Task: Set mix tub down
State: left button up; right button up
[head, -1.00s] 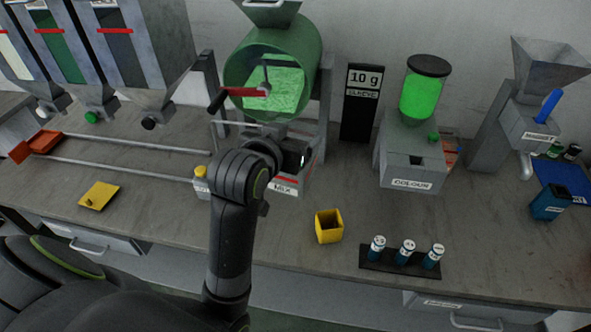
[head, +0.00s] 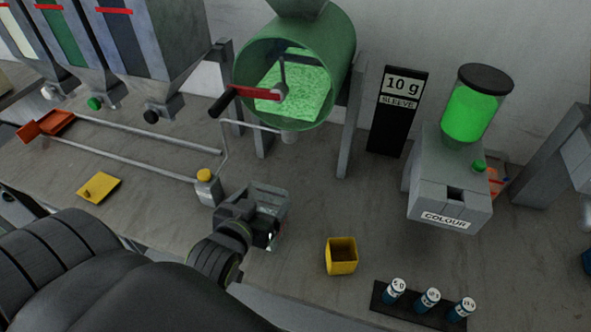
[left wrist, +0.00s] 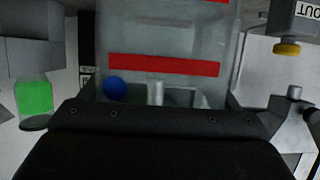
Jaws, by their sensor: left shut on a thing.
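The mix tub (head: 274,198) is a small, see-through grey tub. It is at my left gripper (head: 251,212), in front of and below the green drum, and the gripper and wrist partly hide it. The left gripper is shut on it. In the left wrist view the tub (left wrist: 170,38) fills the middle, with a red band across it and a blue round thing near its lower left. I cannot tell whether its base touches the bench (head: 315,205). My right gripper is not in view.
The green drum (head: 340,60) with a red crank stands behind. A yellow-topped post (head: 206,185) is close left of the tub. A yellow open box (head: 341,258) and a black rack of vials (head: 420,310) lie to the right. Bench between tub and colour dispenser (head: 450,190) is clear.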

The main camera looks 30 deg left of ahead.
pick_arm(q)
jog(key=w+r+p+x, duration=0.1)
jog(key=r+p+x, duration=0.2)
jog(key=x, duration=1.3)
jog(key=shift+w+a+f+p, duration=0.15)
jog(key=shift+w+a+p, duration=0.15)
jog(key=shift+w, duration=0.15)
jog(key=shift+f, duration=0.15)
jog(key=o, duration=1.1)
jog(key=shift+o, duration=0.2)
jog(key=b+v, duration=0.1)
jog(key=v, duration=1.1)
